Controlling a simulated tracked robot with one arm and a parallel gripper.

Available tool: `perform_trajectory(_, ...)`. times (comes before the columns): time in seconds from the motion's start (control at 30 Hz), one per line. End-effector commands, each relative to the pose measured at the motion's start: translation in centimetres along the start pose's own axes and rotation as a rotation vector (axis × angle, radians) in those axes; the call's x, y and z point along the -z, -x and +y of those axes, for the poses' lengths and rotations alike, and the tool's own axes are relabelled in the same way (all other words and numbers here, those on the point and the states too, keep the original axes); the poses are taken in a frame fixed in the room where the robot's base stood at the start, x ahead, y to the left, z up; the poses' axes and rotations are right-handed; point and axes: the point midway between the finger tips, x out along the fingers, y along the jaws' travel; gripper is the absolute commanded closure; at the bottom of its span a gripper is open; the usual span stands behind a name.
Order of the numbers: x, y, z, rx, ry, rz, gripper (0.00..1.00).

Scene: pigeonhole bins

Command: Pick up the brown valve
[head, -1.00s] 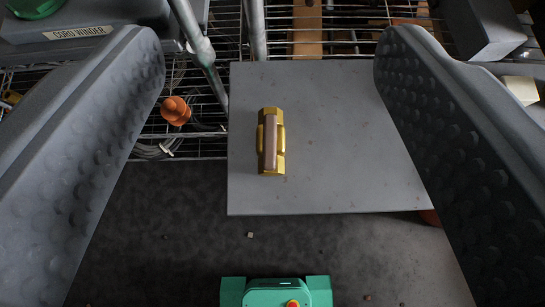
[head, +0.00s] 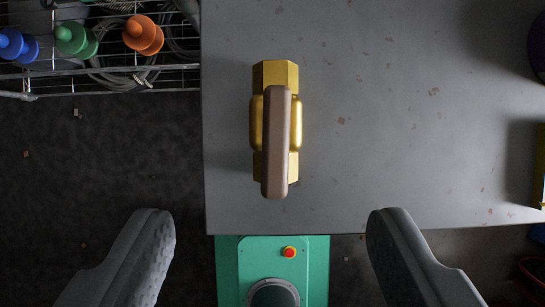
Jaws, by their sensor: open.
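The brown valve (head: 276,150) has a brass body with a brown bar handle running lengthwise over it. It lies on a grey panel (head: 370,190), left of the panel's middle and near its front edge. My gripper (head: 262,222) is open and empty. Its two dark grey fingers are wide apart at the lower left and lower right, below the valve in the picture. Neither finger touches the valve, and nothing hides it.
A wire rack at upper left holds a blue knob (head: 16,45), a green knob (head: 76,40) and an orange knob (head: 143,35). A purple thing (head: 538,45) and a yellow thing (head: 540,165) show at the right edge. Dark floor lies left of the panel.

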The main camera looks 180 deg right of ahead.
Motion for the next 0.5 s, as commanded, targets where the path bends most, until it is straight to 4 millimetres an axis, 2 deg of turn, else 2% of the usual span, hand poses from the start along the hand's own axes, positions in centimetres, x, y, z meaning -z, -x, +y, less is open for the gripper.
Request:
perform_trajectory(0.27,-0.3,-1.6,0.0,-0.001,0.002,-0.012,0.38)
perform_trajectory(0.5,-0.4,-5.0,0.0,-0.001,0.001,-0.016,0.38)
